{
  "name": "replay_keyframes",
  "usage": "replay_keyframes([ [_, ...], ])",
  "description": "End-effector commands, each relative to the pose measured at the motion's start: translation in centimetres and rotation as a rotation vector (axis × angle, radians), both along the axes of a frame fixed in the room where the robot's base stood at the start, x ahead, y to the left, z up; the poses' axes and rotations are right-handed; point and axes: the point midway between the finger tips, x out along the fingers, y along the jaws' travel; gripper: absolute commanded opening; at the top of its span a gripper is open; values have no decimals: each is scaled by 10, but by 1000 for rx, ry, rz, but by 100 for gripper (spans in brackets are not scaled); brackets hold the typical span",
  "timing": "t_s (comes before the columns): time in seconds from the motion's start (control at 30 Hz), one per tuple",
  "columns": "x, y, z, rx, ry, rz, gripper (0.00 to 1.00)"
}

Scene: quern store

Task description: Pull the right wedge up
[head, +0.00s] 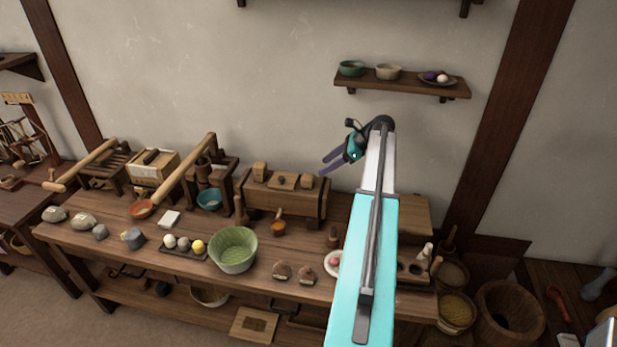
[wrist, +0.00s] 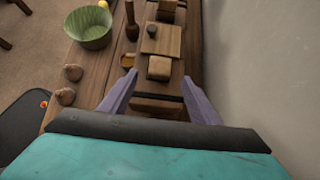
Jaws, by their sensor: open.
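A wooden press box (head: 285,203) stands at the back of the bench, with two wooden wedges and a flat block (head: 284,181) on top. The right wedge (head: 307,181) stands upright at the box's right end; the left wedge (head: 260,170) is at the other end. In the wrist view the right wedge (wrist: 159,68) is the nearest, beyond and between my fingertips. My gripper (head: 322,167) is open and empty, above and to the right of the right wedge, apparently apart from it. It also shows in the wrist view (wrist: 160,77).
A green bowl (head: 233,249) and a small cup (head: 278,228) stand in front of the box. A wooden post (head: 239,211) is at its left. The wall (wrist: 262,70) is close behind. A shelf (head: 402,83) with bowls hangs above.

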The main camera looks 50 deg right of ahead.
Motion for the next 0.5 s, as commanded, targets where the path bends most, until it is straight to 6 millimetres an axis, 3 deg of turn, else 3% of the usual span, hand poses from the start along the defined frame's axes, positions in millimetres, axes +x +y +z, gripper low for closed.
replay_keyframes([
  [0.5, 44, 27, -50, 1, 0, 1, 56],
])
